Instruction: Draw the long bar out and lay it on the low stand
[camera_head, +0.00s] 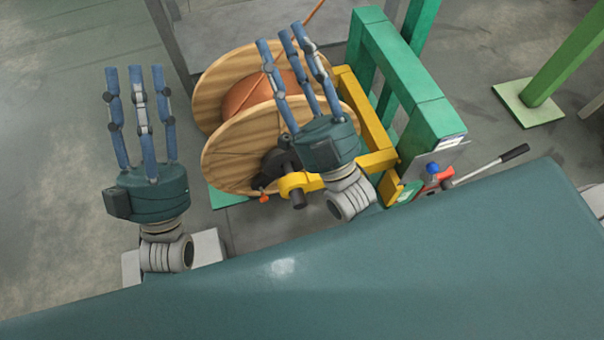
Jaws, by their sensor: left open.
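My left gripper (137,72) is open and empty, with three blue fingers pointing up the picture, left of the wooden spool (225,150). My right gripper (282,36) is open, its fingers straight and apart in front of the spool; nothing shows between them. The spool carries copper-coloured wire and sits by a yellow frame (372,120). A dark round bar end (298,198) shows at the yellow bracket by the spool's hub. It may be the long bar; the rest of its length is hidden. I cannot tell which thing is the low stand.
A green post frame (400,65) stands right of the spool. A lever with a black grip (514,152) sticks out at the right. A grey table-like surface (225,25) lies behind. A light grey block (207,243) is partly hidden below. Floor at far left is clear.

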